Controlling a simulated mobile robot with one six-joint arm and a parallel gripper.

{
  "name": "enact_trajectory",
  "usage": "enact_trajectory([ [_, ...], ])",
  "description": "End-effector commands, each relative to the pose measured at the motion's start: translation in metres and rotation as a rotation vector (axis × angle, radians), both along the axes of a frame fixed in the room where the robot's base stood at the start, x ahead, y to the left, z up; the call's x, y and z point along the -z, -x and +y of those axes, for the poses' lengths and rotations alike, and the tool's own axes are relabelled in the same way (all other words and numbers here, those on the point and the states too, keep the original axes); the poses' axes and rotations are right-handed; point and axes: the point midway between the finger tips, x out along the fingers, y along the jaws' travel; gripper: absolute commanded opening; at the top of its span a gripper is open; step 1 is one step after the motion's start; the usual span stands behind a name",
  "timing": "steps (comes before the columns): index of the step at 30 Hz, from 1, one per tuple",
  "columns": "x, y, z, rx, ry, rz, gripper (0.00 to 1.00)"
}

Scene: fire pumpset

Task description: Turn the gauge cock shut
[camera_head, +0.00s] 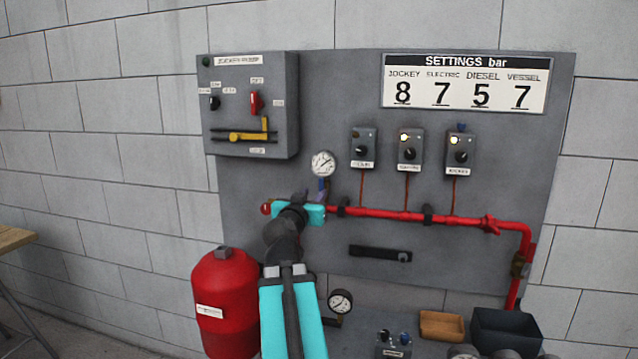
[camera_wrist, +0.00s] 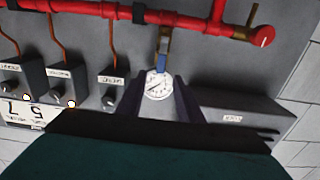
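The gauge cock has a blue handle (camera_head: 321,184) on a short brass stem between the red pipe (camera_head: 378,213) and a round white gauge (camera_head: 323,163). In the wrist view, which is upside down, the blue handle (camera_wrist: 161,62) lies in line with the stem. The gauge (camera_wrist: 157,86) shows between the two dark fingers of my gripper (camera_wrist: 161,80). The fingers are apart with nothing held, and the handle appears just beyond their tips. Whether they touch anything cannot be told. In the head view my wrist covers the pipe's left end and hides most of the fingers.
A grey jockey pump box (camera_head: 249,105) is up left of the gauge. Several small switch boxes (camera_head: 409,150) are to its right. A red vessel (camera_head: 226,300) stands below left. A second gauge (camera_head: 340,302) and a wooden tray (camera_head: 441,325) are lower down.

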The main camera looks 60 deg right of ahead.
Motion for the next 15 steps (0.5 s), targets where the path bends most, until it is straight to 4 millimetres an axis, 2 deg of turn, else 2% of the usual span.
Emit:
enact_trajectory([
  [15, -0.003, -0.004, -0.015, 0.002, 0.0, 0.001, 0.34],
])
